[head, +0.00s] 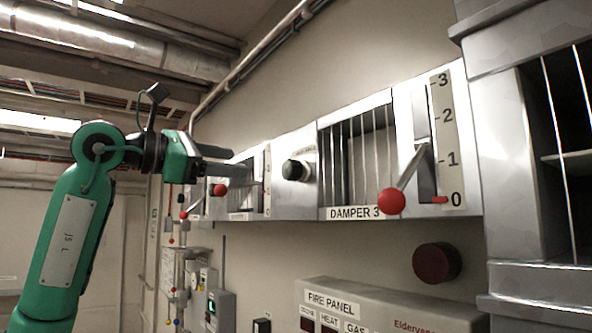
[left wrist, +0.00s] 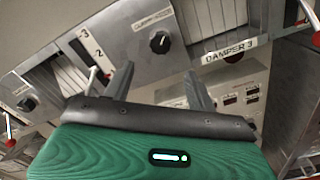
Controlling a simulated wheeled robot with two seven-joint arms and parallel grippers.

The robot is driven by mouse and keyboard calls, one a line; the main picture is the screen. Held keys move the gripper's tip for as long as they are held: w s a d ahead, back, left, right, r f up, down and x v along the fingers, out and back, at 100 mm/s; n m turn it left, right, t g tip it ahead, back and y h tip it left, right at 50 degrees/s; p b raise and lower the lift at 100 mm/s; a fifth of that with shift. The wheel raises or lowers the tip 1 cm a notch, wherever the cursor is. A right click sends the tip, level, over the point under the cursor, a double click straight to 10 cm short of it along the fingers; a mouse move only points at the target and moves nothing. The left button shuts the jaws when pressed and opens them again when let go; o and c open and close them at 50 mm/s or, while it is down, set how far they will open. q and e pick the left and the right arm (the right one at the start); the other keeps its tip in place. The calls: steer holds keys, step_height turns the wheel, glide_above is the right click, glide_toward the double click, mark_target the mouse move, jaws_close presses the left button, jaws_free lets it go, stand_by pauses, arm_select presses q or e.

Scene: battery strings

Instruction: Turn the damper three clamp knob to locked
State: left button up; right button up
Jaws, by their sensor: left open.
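A black clamp knob (head: 296,169) sits on a pale metal plate just left of the grille (head: 357,155) labelled DAMPER 3. The knob also shows in the left wrist view (left wrist: 160,42), with a light mark on its face; the small lettering by it is too blurred to read. My left gripper (head: 230,161) is left of the knob in the head view, open and empty, fingers pointing toward the panel. In the left wrist view its fingertips (left wrist: 159,72) are spread below the knob, apart from it. My right gripper is not in view.
The damper 3 lever with a red ball (head: 391,201) stands near 0 on its scale, right of the grille. Another red-ball lever (head: 220,190) is close below my left gripper. A grey fire panel (head: 390,300) and a dark red button (head: 437,263) are lower down.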

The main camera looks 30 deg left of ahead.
mark_target(287, 169)
arm_select(q)
steer(key=p+x, duration=0.4)
steer(key=x, duration=0.9)
steer(key=shift+r+p, duration=0.15)
steer(key=shift+p, duration=0.2)
steer(key=shift+w+d, duration=0.2)
steer(key=shift+w, duration=0.15)
steer(key=c, duration=1)
